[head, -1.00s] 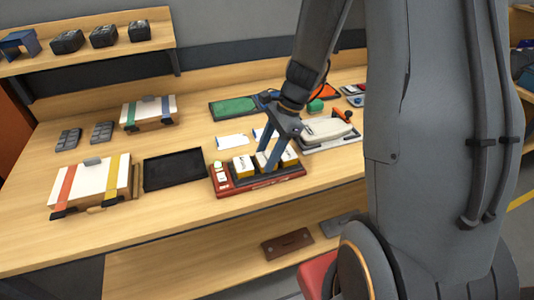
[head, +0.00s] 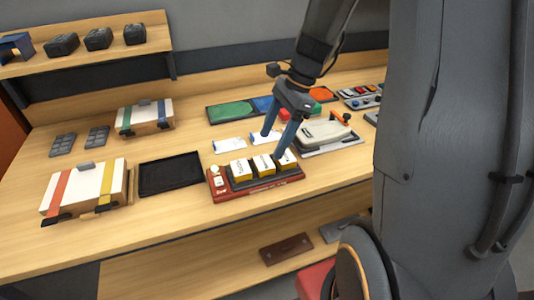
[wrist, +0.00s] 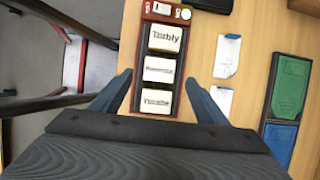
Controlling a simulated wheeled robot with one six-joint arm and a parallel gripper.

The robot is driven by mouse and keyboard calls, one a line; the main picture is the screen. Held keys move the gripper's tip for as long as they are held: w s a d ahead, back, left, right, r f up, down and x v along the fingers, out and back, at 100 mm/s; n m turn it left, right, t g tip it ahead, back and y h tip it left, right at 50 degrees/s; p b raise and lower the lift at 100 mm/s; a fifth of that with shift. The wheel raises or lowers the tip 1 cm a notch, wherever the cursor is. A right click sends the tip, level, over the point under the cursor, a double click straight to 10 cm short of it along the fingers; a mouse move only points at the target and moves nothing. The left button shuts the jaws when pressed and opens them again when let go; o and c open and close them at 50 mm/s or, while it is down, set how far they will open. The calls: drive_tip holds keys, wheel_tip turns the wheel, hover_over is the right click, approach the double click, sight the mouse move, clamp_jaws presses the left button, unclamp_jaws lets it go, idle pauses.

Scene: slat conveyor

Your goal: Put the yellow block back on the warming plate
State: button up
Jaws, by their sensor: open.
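Three yellow blocks with white, lettered tops sit in a row on the dark plate of a red-based unit, the warming plate (head: 218,186): a left block (head: 240,171), a middle block (head: 263,166) and a right block (head: 286,163). The three tops also show in the wrist view, with a far block (wrist: 165,38), a middle one (wrist: 159,69) and a near one (wrist: 156,101). My gripper (head: 274,145) is open and empty above the right end of the row. In the wrist view its fingers (wrist: 162,97) spread on either side of the near block, apart from it.
A black tray (head: 170,175) lies left of the unit. White cards (head: 229,145) and green and blue trays (head: 232,112) lie behind. A grey device (head: 325,133) stands close on the right. Strapped boxes (head: 84,188) stand at left.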

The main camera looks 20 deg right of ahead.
drive_tip(key=v, duration=0.5)
drive_tip(key=s+a+f+n+t+h, duration=0.1)
drive_tip(key=s+a+f+n+h, duration=0.1)
drive_tip(key=n, duration=0.7)
drive_tip(key=s+a+f+n+h, duration=0.2)
drive_tip(key=s+a+f+n, duration=0.1)
drive_tip(key=s+n, duration=0.4)
drive_tip(key=shift+s+f+n+t+h+b, duration=0.25)
drive_tip(key=shift+f+n+t+b, duration=0.2)
drive_tip(key=shift+f+n, duration=0.45)
drive_tip(key=shift+a+r, duration=0.1)
wheel_tip(320, 180, down, 2)
drive_tip(key=shift+w+f+g+b, duration=0.1)
drive_tip(key=shift+f+g+b, duration=0.15)
drive_tip(key=shift+b, duration=0.8)
drive_tip(key=shift+r, duration=0.15)
